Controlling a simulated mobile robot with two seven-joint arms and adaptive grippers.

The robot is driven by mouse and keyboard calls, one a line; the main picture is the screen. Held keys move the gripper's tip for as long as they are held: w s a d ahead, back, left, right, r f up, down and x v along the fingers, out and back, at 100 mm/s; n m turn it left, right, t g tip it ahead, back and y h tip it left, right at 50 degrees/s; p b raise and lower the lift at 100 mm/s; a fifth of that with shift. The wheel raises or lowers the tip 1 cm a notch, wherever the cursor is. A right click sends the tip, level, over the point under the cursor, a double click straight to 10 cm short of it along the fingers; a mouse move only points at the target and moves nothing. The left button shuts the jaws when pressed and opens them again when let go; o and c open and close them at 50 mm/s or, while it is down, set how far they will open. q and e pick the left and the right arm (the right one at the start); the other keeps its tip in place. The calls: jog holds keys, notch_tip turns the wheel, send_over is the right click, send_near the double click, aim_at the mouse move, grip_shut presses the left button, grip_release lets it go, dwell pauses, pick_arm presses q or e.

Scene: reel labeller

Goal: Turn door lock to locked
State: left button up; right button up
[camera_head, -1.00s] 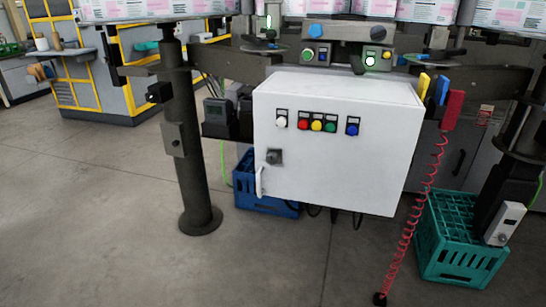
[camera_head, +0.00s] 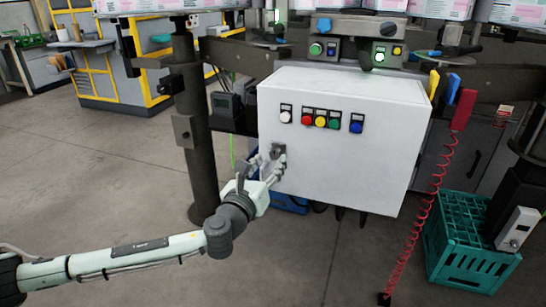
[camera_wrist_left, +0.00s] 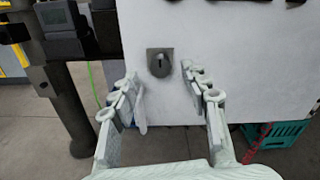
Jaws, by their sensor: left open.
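The door lock (camera_head: 278,150) is a small dark grey square plate with a knob, low on the left side of the white cabinet door (camera_head: 345,165). In the left wrist view the lock (camera_wrist_left: 160,62) is in full sight, and its narrow dark mark looks upright. My left gripper (camera_head: 268,163) is at the lock and partly covers it in the head view. In the left wrist view my left gripper (camera_wrist_left: 163,90) is open and empty, its fingers spread to either side below the lock. A pale door handle (camera_wrist_left: 140,110) shows between the fingers. My right gripper is out of view.
Several coloured buttons (camera_head: 320,120) sit above the lock. A dark post (camera_head: 195,130) stands left of the cabinet. A blue crate (camera_head: 291,203) is beneath it, and a teal crate (camera_head: 470,240) and red coiled cord (camera_head: 425,205) are right. The floor in front is open.

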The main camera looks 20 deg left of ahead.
aim_at(274, 155)
pick_arm(q)
jog(key=shift+w, duration=1.6)
jog(key=shift+c, duration=0.4)
grip_shut()
